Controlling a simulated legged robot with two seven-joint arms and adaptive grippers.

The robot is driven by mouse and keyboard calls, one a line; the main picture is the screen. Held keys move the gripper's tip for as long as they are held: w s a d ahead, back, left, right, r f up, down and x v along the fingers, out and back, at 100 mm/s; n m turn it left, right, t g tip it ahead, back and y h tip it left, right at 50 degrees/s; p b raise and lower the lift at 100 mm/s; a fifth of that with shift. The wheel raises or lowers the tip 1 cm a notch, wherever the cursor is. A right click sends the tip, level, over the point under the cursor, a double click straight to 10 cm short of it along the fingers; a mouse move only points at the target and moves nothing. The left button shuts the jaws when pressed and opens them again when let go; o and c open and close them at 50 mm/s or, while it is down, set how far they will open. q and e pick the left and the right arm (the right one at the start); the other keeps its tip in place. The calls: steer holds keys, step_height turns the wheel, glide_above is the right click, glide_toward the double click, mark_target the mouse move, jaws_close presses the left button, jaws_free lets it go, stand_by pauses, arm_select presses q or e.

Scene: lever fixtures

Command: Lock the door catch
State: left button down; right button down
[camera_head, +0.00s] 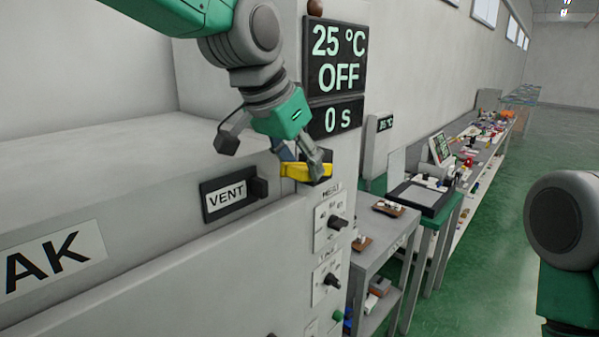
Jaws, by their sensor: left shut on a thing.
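The door catch (295,171) is a yellow handle at the right end of the grey oven front, lying about level and pointing left from a dark mount (322,160). My left gripper (308,167) comes down from above and is shut on the yellow catch. Its fingers hide part of the catch and the mount. Whether the catch is fully seated cannot be told. Part of my right arm (556,215) shows at the right edge; its gripper is out of view.
A black VENT slider (230,197) is left of the catch. A display (335,60) reads 25 °C, OFF, and below it 0 s. Knobs (335,222) sit below the catch. Cluttered benches (440,180) run back on the right, beside open green floor (490,220).

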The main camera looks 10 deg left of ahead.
arm_select(q)
steer(key=f+t+b, duration=0.1)
steer(key=b, duration=0.1)
steer(key=f+t+h+b, duration=0.1)
steer(key=b, duration=0.2)
steer(key=shift+s+f, duration=0.1)
steer(key=shift+s, duration=0.2)
steer(key=shift+t+h+b, duration=0.3)
steer(key=shift+h+b, duration=0.1)
steer(key=shift+b, duration=0.1)
steer(key=c, duration=1.1)
jaws_free()
steer(key=shift+c, duration=0.2)
steer(key=shift+d, duration=0.3)
